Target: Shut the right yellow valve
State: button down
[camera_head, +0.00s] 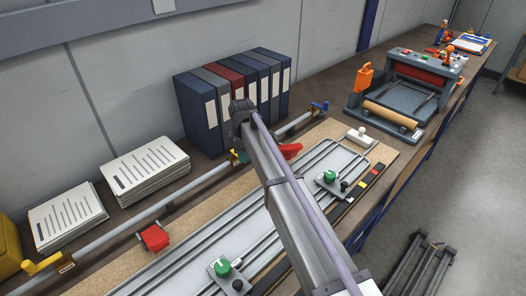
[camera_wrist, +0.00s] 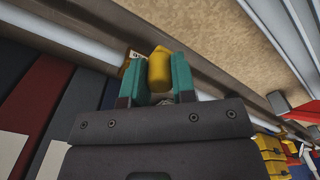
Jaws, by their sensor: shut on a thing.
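The right yellow valve's handle (camera_wrist: 159,72) shows in the wrist view between the two teal fingers of my gripper (camera_wrist: 156,78). The fingers touch it on both sides, so the gripper is shut on it. The valve sits on a grey pipe (camera_wrist: 80,45). In the head view my gripper (camera_head: 238,157) is at the pipe, in front of the binders, and my arm hides most of this valve. I cannot tell the handle's exact angle to the pipe. The left yellow valve (camera_head: 42,265) is on the same pipe at the lower left.
A red valve handle (camera_head: 155,238), another red handle (camera_head: 290,150) and a blue one (camera_head: 320,106) are nearby. Binders (camera_head: 232,95) stand close behind my gripper. Paper stacks (camera_head: 145,168) lie left. A panel with green knobs (camera_head: 330,176) lies in front, a roller machine (camera_head: 405,90) right.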

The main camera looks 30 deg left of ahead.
dwell(0.3)
jog(key=c, duration=0.9)
grip_release()
notch_tip(320, 180, up, 11)
jog(key=p, duration=1.1)
jog(key=shift+w, duration=0.1)
jog(key=shift+f, duration=0.15)
